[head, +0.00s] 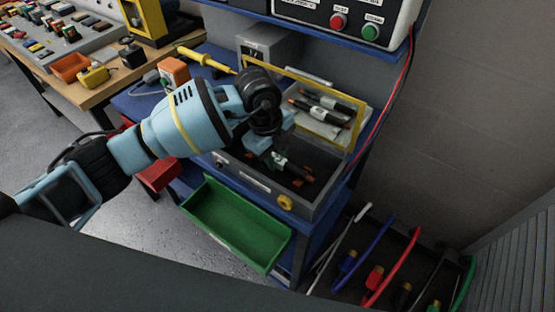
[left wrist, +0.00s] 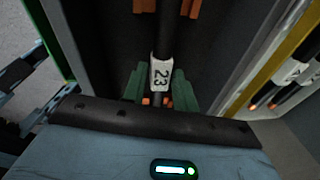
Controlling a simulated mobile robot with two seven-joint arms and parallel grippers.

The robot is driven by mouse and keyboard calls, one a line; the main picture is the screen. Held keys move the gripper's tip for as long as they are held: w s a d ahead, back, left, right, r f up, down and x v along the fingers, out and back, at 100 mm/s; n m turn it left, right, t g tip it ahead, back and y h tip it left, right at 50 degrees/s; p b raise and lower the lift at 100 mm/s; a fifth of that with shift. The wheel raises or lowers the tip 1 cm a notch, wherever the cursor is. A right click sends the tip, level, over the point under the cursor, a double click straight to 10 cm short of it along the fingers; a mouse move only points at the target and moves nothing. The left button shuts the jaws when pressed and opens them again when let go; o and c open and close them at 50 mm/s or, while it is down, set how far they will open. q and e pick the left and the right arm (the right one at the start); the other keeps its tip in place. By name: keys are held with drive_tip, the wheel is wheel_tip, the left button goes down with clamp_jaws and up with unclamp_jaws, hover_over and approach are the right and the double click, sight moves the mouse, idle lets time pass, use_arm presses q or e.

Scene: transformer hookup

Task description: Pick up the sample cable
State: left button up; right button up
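The sample cable is black with a white label reading 23 and lies in the open grey box (head: 322,206). In the head view its label (head: 281,160) shows just right of my left gripper (head: 266,148). In the left wrist view the cable (left wrist: 160,74) runs upright through the middle. My left gripper's green fingers (left wrist: 160,88) are on either side of it, low and close to the label. They look apart, with small gaps beside the cable. Any contact at the tips cannot be made out. My right gripper is not in view.
A yellow-framed compartment (head: 352,143) with similar labelled cables stands behind the box. A green bin (head: 236,226) hangs below the bench front. Coloured cables (head: 372,252) hang at the lower right. A panel with red and green buttons (head: 352,22) stands above.

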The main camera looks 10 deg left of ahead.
sight(276, 159)
use_arm(q)
clamp_jaws()
drive_tip(key=shift+r, duration=0.1)
wheel_tip(276, 159, up, 18)
drive_tip(key=p, duration=0.1)
idle(0.4)
